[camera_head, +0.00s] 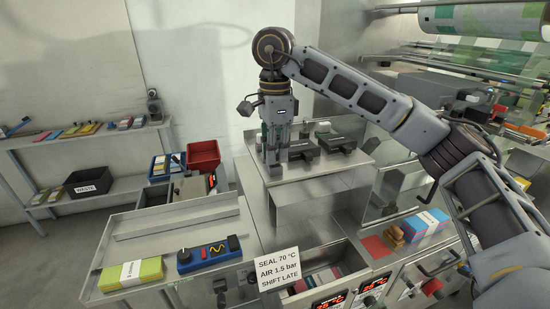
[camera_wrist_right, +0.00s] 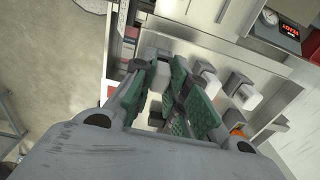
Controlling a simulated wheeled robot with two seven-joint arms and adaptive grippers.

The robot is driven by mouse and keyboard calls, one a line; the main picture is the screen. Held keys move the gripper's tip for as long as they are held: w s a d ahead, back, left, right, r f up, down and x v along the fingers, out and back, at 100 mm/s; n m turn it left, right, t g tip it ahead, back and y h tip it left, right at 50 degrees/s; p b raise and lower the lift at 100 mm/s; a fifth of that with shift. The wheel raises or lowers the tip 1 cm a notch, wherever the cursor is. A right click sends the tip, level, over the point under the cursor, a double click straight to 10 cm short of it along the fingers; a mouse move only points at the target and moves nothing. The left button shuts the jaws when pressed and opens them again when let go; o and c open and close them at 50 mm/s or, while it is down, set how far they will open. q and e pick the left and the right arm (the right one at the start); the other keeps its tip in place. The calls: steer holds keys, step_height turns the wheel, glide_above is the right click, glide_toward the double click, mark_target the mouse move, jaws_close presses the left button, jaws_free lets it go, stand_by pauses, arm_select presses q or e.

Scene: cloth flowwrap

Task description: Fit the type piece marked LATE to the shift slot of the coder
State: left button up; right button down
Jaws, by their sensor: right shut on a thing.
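My right gripper (camera_head: 273,165) points down at the left end of a steel stand (camera_head: 322,176), beside two dark grey box-shaped units (camera_head: 303,150). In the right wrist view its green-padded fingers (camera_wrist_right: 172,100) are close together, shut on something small. What they hold is mostly hidden between the pads, and I can read no marking on it. I cannot tell which part is the coder's shift slot. A white sign (camera_head: 279,271) reads SEAL 70 °C, AIR 1.5 bar, SHIFT LATE. My left gripper is not seen.
Pale-topped blocks (camera_wrist_right: 206,80) stand close to the right of the fingers in the wrist view. A clear guard panel (camera_head: 395,190) stands right of the stand. An open drawer (camera_head: 325,275) lies below. A red bin (camera_head: 203,155) and a blue control box (camera_head: 208,256) are at left.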

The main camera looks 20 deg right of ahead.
steer(key=shift+r+p, duration=1.3)
steer(key=shift+r, duration=0.55)
steer(key=shift+r, duration=0.1)
steer(key=c, duration=2.1)
jaws_free()
jaws_close()
